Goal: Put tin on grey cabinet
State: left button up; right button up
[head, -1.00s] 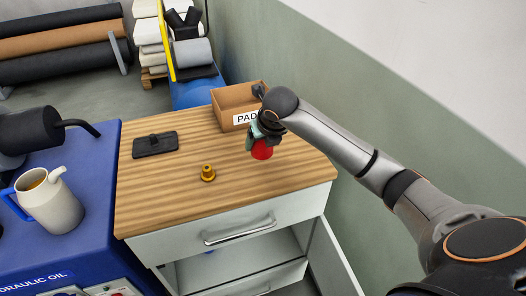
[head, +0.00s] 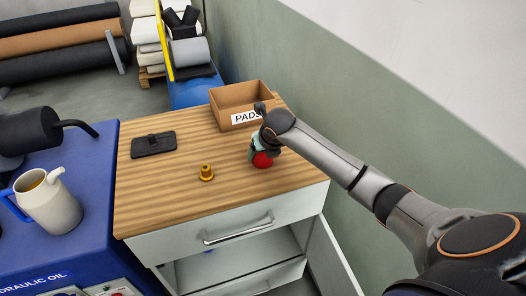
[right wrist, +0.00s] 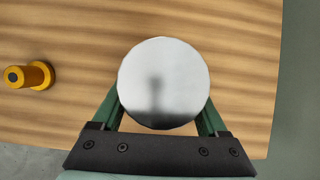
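The red tin (head: 262,160) is at the right part of the wooden top of the grey cabinet (head: 190,243). In the right wrist view its round silver lid (right wrist: 163,83) faces the camera. My right gripper (head: 259,150) is around the tin, one green finger on each side, and looks shut on it. The fingers also show in the right wrist view (right wrist: 160,112). The tin is at or very near the wood; I cannot tell if it touches. My left gripper is not in view.
A yellow nozzle (head: 206,173) stands left of the tin. A black flat device (head: 153,145) lies farther left. An open box marked PADS (head: 228,104) stands behind. A blue unit with a jug (head: 50,205) is at left. The cabinet's front-left top is clear.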

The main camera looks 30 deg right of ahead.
jog(key=o, duration=0.4)
jog(key=shift+c, duration=0.2)
jog(key=shift+s+r, duration=0.1)
jog(key=shift+r, duration=0.35)
jog(key=v, duration=1.1)
jog(key=shift+s+r, duration=0.2)
